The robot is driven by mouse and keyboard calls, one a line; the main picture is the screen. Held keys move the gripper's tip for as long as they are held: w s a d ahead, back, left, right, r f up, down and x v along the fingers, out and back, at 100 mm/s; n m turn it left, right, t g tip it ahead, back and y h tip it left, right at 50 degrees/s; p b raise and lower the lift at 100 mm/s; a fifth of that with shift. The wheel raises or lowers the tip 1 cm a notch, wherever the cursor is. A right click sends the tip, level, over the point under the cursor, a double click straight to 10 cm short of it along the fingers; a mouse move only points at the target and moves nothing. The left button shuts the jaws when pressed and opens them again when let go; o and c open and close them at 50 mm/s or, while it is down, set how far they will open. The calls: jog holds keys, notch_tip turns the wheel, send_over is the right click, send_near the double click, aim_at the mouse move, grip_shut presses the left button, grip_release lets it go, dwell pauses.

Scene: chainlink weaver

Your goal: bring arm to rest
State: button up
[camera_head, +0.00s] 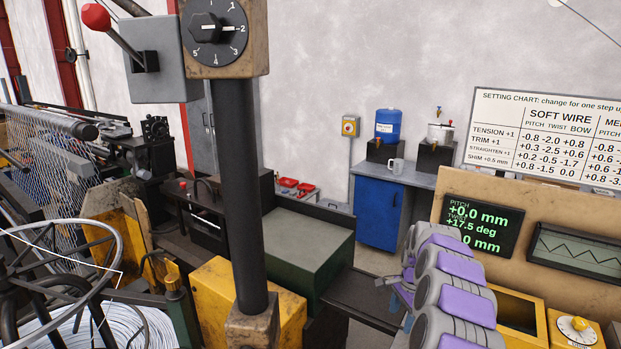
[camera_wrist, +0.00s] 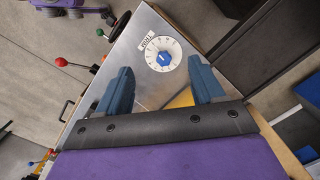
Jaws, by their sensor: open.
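My gripper (camera_wrist: 161,67) shows in the wrist view as two blue-grey fingers, spread apart with nothing between them. Beyond the fingers is a metal panel (camera_wrist: 147,84) with a white TRIM dial (camera_wrist: 163,42) and a blue knob at its centre. I cannot tell the distance between fingers and panel. In the head view, my grey and purple arm (camera_head: 460,292) extends at the lower right, in front of the tan console. I cannot make out the gripper clearly there.
A dark post (camera_head: 241,190) carries a numbered dial (camera_head: 214,30) and a grey box with a red-knobbed lever (camera_head: 97,17). A wire coil (camera_head: 150,326) and mesh (camera_head: 45,150) are at left. The console display (camera_head: 480,222) reads pitch +0.0 mm, twist +17.5 deg. A blue cabinet (camera_head: 378,212) stands behind.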

jog(key=s+a+r+n+b, duration=0.2)
jog(key=s+a+r+n, duration=0.3)
jog(key=s, duration=0.4)
jog(key=s+a+r+n+b, duration=0.2)
jog(key=s+a+r+n, duration=0.15)
jog(key=s+a, duration=0.5)
jog(key=s+f+n+g+b, duration=0.1)
jog(key=s+f+n+b, duration=0.1)
jog(key=s, duration=1.3)
jog(key=s+f+n+h+b, duration=0.1)
jog(key=s+f+n+b, duration=0.2)
jog(key=s, duration=1.2)
jog(key=shift+s+d+f+n+g, duration=0.2)
jog(key=shift+s+f+n+g, duration=0.1)
jog(key=shift+f+n+g, duration=0.25)
